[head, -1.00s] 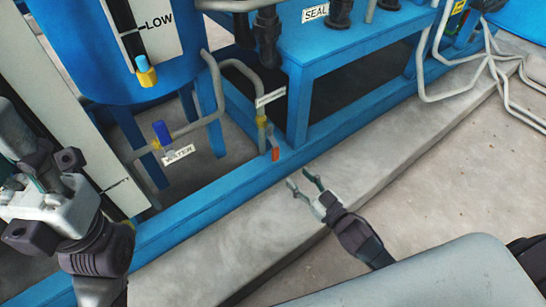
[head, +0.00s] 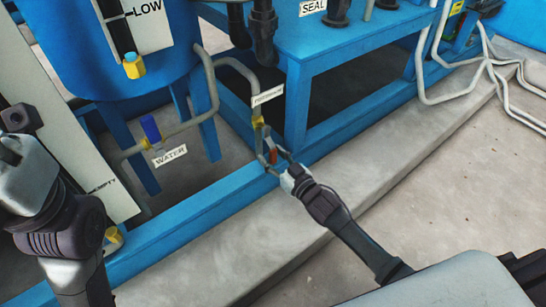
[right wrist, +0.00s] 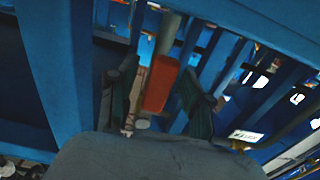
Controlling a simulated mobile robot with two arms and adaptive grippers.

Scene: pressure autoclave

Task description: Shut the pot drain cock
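A cock with a yellow body (head: 258,121) sits on a grey pipe beside the blue frame, and its small red-orange handle (head: 273,157) hangs low near the frame's lower rail. My right gripper (head: 276,158) is at this handle. In the right wrist view the handle (right wrist: 160,83) stands between the two dark fingers (right wrist: 158,100), with a gap showing on the right side, so the gripper looks open around it. The left finger is closer to the handle; contact is unclear. My left arm shows at the left edge, but its fingers cannot be seen.
A blue-handled valve (head: 151,130) stands to the left, by a WATER label (head: 170,156). A small label (head: 267,96), too small to read surely, is above the cock. The blue rail (head: 190,222) and table leg (head: 297,110) are close to my right gripper.

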